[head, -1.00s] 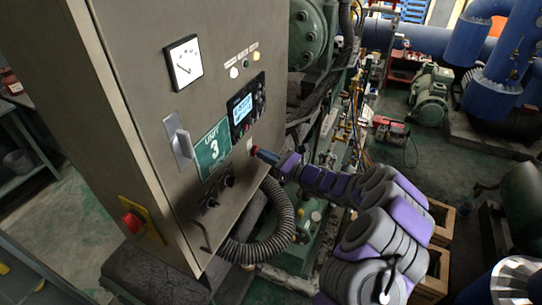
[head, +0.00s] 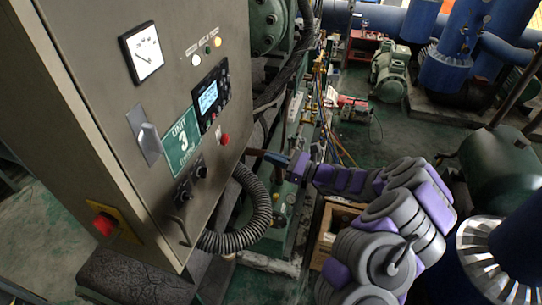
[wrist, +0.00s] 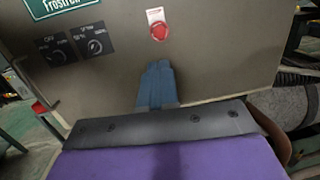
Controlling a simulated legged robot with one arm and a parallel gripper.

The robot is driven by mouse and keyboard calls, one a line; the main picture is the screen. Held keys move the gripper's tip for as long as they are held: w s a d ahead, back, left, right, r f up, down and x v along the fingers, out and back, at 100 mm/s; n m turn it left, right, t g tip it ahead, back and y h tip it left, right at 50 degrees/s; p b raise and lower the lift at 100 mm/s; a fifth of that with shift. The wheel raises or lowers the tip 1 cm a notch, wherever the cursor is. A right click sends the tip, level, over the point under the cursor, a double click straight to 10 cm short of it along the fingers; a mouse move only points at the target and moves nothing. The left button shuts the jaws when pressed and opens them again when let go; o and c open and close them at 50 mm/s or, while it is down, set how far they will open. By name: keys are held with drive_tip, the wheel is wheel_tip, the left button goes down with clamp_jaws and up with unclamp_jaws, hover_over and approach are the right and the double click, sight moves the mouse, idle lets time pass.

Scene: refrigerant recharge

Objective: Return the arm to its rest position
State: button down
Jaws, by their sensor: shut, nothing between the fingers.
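My arm, grey and purple, reaches from the lower right of the head view toward the control cabinet (head: 95,95). My gripper (head: 268,155) is shut and empty, just to the right of the cabinet's front face and apart from it. In the wrist view my gripper's blue fingers (wrist: 158,85) are together, below a red button (wrist: 158,30) on a pale plate. The red button also shows in the head view (head: 225,139), to the left of my gripper, with clear space between.
A ribbed black hose (head: 262,215) curves out of the cabinet below my gripper. A wooden crate (head: 325,235) stands on the floor under the arm. A green tank (head: 505,170) and a blue pipe (head: 505,235) stand at the right. Machinery and thin pipes lie behind the gripper.

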drive_tip(key=s+a+r+n+g+h+b, duration=0.1)
drive_tip(key=s+a+r+n+g, duration=0.3)
drive_tip(key=s, duration=0.3)
drive_tip(key=s+a+r+n+g+h+b, duration=0.1)
drive_tip(key=s+a+r+n+g+b, duration=0.2)
drive_tip(key=s+n, duration=0.35)
drive_tip(key=s+a+r+n+g+h, duration=0.1)
drive_tip(key=s+a+r+n+g, duration=0.1)
drive_tip(key=s+a+n+g, duration=0.4)
drive_tip(key=s+d+f+n+h+b, duration=0.2)
drive_tip(key=s+d+f+h, duration=0.15)
drive_tip(key=s, duration=0.45)
drive_tip(key=s+d+f+n+h+b, duration=0.25)
drive_tip(key=s+d+h, duration=0.2)
drive_tip(key=s, duration=0.45)
drive_tip(key=s+d+f+n+t+h+b, duration=0.1)
drive_tip(key=s+d+f+h, duration=0.1)
drive_tip(key=d, duration=0.5)
drive_tip(key=s+d+f+n+t+h, duration=0.1)
drive_tip(key=s+d+f+h, duration=0.1)
drive_tip(key=s+d+h, duration=0.2)
drive_tip(key=s+d, duration=0.2)
drive_tip(key=d, duration=0.2)
drive_tip(key=shift+f+t+b, duration=0.3)
drive_tip(key=shift+t+b, duration=0.1)
drive_tip(key=shift+a, duration=0.1)
